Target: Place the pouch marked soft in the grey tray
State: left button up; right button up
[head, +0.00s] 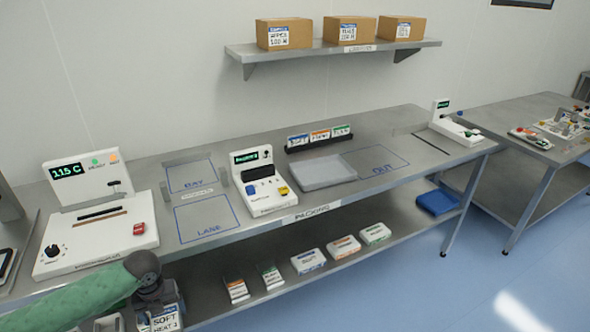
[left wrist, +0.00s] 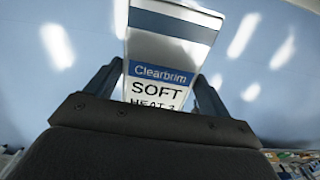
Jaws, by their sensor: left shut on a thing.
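The pouch marked soft (left wrist: 160,80) is white with a blue band and the words "Clearbrim SOFT HEAT" in the left wrist view. My left gripper (left wrist: 160,95) is shut on it, with one dark finger on each side. In the head view the pouch (head: 163,320) shows at the bottom edge, below my left gripper (head: 155,300), in front of the bench's front edge. The rest of it is cut off. The grey tray (head: 322,174) lies on the bench right of centre, apart from the pouch, and looks empty. My right gripper is not in view.
A white heater unit (head: 95,245) showing 115 C stands on the bench at left. Outlined BAY and LANE areas (head: 205,218) are clear. A white device (head: 262,188) stands between them and the tray. Several small boxes (head: 308,260) sit on the lower shelf.

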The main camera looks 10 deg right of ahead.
aim_at(315, 176)
jog(key=i+l, duration=0.1)
jog(key=l, duration=0.3)
jog(key=i+l+z, duration=0.15)
jog(key=l, duration=0.3)
jog(key=i+l, duration=0.1)
jog(key=l, duration=0.3)
jog(key=i+l+z, duration=0.1)
jog(key=l, duration=0.3)
jog(key=i+l+z, duration=0.1)
jog(key=l, duration=0.3)
jog(key=i, duration=0.1)
